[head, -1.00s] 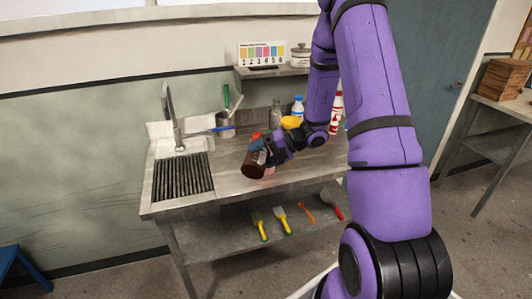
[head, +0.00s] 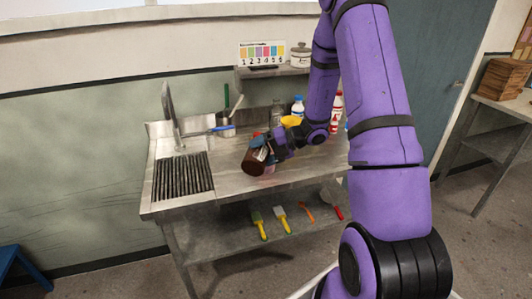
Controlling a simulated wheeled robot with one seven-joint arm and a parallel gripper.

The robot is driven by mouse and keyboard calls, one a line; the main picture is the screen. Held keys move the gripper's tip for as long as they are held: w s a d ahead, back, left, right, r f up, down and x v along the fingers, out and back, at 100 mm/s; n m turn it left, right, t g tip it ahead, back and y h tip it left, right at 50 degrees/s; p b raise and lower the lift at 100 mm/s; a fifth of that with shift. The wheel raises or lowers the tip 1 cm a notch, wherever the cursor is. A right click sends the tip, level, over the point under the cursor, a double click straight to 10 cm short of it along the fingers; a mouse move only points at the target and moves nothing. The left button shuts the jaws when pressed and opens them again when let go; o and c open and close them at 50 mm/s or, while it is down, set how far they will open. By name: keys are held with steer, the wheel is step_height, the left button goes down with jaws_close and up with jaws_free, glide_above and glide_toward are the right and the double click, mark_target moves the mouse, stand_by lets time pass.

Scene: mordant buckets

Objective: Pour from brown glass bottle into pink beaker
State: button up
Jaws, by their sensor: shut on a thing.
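The brown glass bottle (head: 252,163) is held tilted over the steel counter, near its front edge. My gripper (head: 265,147) is shut on the bottle, reaching in from the right. A small pinkish patch, apparently the pink beaker (head: 268,170), shows just right of and below the bottle. The bottle and my gripper hide most of it. I cannot tell whether the bottle's mouth is over the beaker or whether liquid is flowing.
A sink drainer (head: 183,175) and tap (head: 171,112) are at the left. Brushes lie on the lower shelf (head: 235,222). The counter's front right is clear.

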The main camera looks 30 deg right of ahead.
stand_by(1.7)
steer(key=shift+s+a+f+n+t+h, duration=0.4)
steer(key=shift+a+f+n+h, duration=0.1)
steer(key=shift+f+n, duration=0.15)
steer(key=shift+w+d+f+n+h, duration=0.15)
steer(key=shift+f+n+h, duration=0.1)
steer(key=shift+f+h, duration=0.2)
steer(key=shift+f, duration=0.1)
